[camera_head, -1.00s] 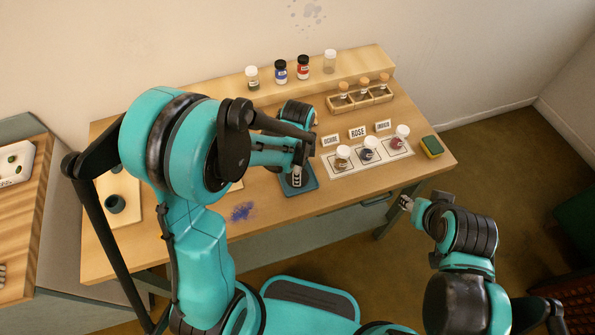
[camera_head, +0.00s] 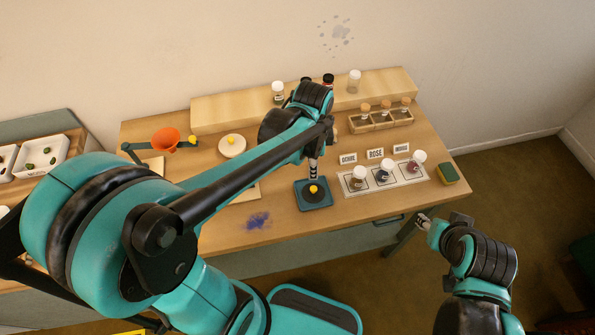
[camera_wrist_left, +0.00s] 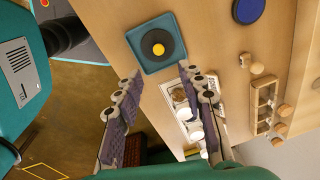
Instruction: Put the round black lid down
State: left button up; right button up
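The round black lid (camera_head: 315,198) with a yellow knob lies flat on a teal square pad (camera_head: 301,205) near the table's front edge. In the left wrist view the lid (camera_wrist_left: 172,40) sits on the pad (camera_wrist_left: 141,66), clear of the fingers. My left gripper (camera_head: 313,172) is above and behind the lid in the head view. In the wrist view its fingers (camera_wrist_left: 160,72) are spread with nothing between them. My right gripper (camera_head: 424,221) is off the table's front right; its fingers are too small to judge.
Blue powder (camera_head: 258,220) lies left of the pad.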

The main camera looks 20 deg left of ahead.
pick_arm(q)
jog(key=s+a+r+n+t, duration=0.2)
jog(key=s+n+t, duration=0.1)
jog(key=n, duration=0.3)
jog(key=s+a+r+n+t, duration=0.2)
jog(key=s+r+n+t, duration=0.1)
jog(key=s+n, duration=0.3)
jog(key=shift+s+r+n, duration=0.15)
jog(key=shift+r+n, duration=0.05)
jog(key=shift+n, duration=0.5)
jog(key=shift+f, duration=0.1)
notch_tip(320, 180, down, 5)
jog(key=b, duration=0.5)
jog(key=shift+f, duration=0.1)
